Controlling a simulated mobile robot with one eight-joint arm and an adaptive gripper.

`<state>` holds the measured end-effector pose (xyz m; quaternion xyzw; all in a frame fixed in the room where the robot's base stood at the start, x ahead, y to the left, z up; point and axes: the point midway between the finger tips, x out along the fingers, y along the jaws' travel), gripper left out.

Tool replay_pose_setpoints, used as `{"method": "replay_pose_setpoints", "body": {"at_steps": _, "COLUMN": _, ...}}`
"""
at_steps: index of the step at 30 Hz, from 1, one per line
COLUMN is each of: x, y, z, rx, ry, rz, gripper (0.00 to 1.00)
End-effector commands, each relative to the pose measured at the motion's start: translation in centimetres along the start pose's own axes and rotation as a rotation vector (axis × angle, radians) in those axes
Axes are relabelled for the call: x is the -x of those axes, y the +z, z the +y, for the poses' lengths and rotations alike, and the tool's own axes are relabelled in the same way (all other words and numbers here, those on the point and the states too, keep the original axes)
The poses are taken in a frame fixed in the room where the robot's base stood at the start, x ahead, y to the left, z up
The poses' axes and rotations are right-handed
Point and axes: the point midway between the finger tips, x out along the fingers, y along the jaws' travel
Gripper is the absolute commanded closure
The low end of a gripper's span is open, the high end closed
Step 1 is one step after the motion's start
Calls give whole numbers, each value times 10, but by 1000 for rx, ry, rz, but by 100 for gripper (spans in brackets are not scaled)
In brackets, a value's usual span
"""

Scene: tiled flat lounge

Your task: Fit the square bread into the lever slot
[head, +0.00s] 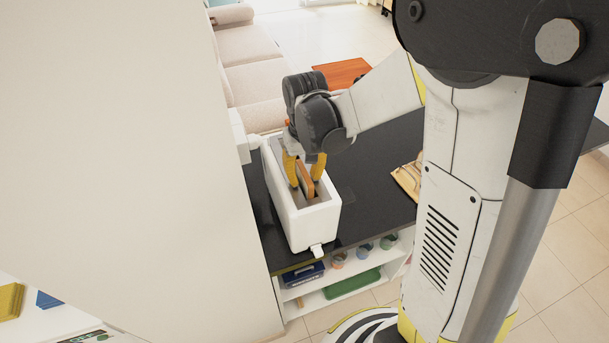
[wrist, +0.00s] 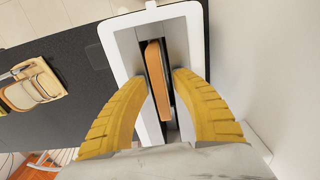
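A white toaster (head: 305,228) stands on the black counter, with a small white lever (head: 317,250) at its near end. It also fills the middle of the wrist view (wrist: 197,30). A brown bread slice (head: 305,182) stands on edge, slightly askew, in the toaster's slot; it shows in the wrist view (wrist: 157,80) with its top edge visible. Its lower part is hidden in the slot. My gripper (head: 305,171) is above the toaster, its yellow fingers on either side of the slice (wrist: 160,74). A gap shows at the right finger; contact at the left is unclear.
A wooden board (head: 408,178) lies on the black counter (head: 370,200) to the right; the wrist view shows bread slices (wrist: 28,92) on it. A pale wall (head: 130,150) stands close on the toaster's left. Shelves below hold cups and a green tray (head: 352,284).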

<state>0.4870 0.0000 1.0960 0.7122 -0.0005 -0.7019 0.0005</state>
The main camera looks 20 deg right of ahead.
Motion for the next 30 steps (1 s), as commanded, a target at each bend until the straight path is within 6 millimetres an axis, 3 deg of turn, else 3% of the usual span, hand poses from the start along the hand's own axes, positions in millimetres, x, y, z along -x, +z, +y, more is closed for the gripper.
{"method": "replay_pose_setpoints", "body": {"at_steps": 11, "x": 8, "y": 0, "z": 0, "rx": 0, "ry": 0, "rz": 0, "gripper": 68}}
{"method": "replay_pose_setpoints", "body": {"at_steps": 24, "x": 99, "y": 0, "z": 0, "rx": 0, "ry": 0, "rz": 0, "gripper": 68}}
{"method": "replay_pose_setpoints", "body": {"at_steps": 30, "x": 122, "y": 0, "z": 0, "rx": 0, "ry": 0, "rz": 1, "gripper": 68}}
